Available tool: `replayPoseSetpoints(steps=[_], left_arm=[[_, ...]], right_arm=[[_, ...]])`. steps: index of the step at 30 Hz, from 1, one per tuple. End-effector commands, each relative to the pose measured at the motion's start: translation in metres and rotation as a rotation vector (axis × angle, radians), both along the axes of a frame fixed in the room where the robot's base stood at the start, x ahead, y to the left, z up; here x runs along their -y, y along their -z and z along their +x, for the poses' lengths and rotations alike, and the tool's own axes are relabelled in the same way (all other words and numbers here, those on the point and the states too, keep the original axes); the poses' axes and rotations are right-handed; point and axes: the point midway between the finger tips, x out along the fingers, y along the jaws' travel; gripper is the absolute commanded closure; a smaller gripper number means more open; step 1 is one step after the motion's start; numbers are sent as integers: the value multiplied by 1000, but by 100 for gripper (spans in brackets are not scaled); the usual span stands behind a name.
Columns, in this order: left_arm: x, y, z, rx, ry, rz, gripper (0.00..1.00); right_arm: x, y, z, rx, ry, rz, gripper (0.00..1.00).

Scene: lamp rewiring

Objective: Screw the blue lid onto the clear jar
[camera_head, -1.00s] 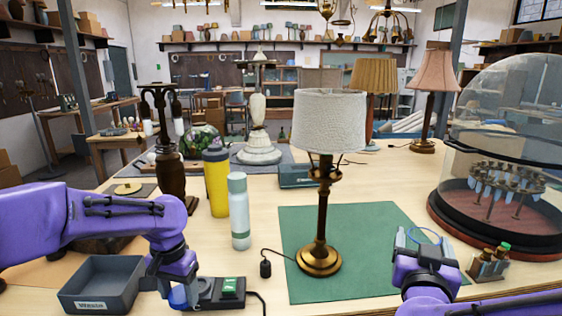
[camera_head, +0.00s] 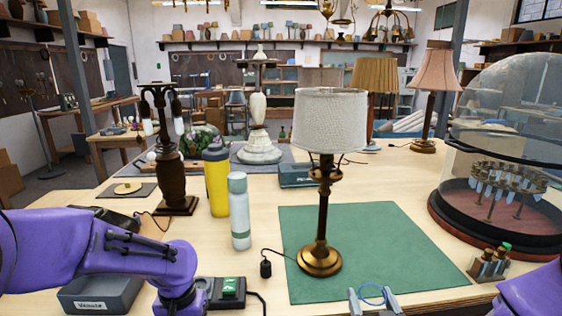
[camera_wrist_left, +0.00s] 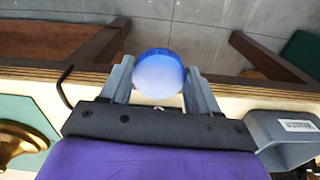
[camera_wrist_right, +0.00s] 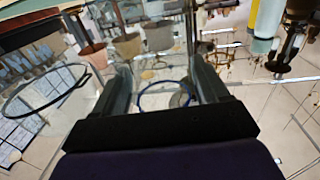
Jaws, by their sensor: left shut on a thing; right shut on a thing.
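My left gripper (camera_wrist_left: 158,75) is shut on the blue lid (camera_wrist_left: 158,72), a round piece with a blue rim and a pale face. In the head view the left gripper's fingers and the lid are below the picture edge. My right gripper (camera_head: 374,300) is shut on the clear jar (camera_head: 373,294), which shows mainly as a thin blue ring between its fingertips. The jar also shows in the right wrist view (camera_wrist_right: 165,97), see-through with a blue ring. Lid and jar are apart, in different grippers.
A brass lamp (camera_head: 321,220) stands on the green mat (camera_head: 410,250). A pale bottle (camera_head: 239,215) and a yellow bottle (camera_head: 216,180) stand left of it. A grey tray (camera_head: 95,298) is at front left. A glass dome (camera_head: 515,110) stands at right.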

Motion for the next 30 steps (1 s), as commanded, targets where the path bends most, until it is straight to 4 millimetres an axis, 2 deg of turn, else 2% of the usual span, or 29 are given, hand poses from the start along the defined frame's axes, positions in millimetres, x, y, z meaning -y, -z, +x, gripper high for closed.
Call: replayPoseSetpoints(steps=[10,14,17,30], left_arm=[[0,0,0,0,0,0,66],[0,0,0,0,0,0,66],[0,0,0,0,0,0,66],[0,0,0,0,0,0,66]], right_arm=[[0,-1,0,1,-2,0,81],[-9,6,-3,0,-42,-3,81],[-23,18,-10,-3,-113,-4,81],[-115,89,-49,-2,-565,1,81]])
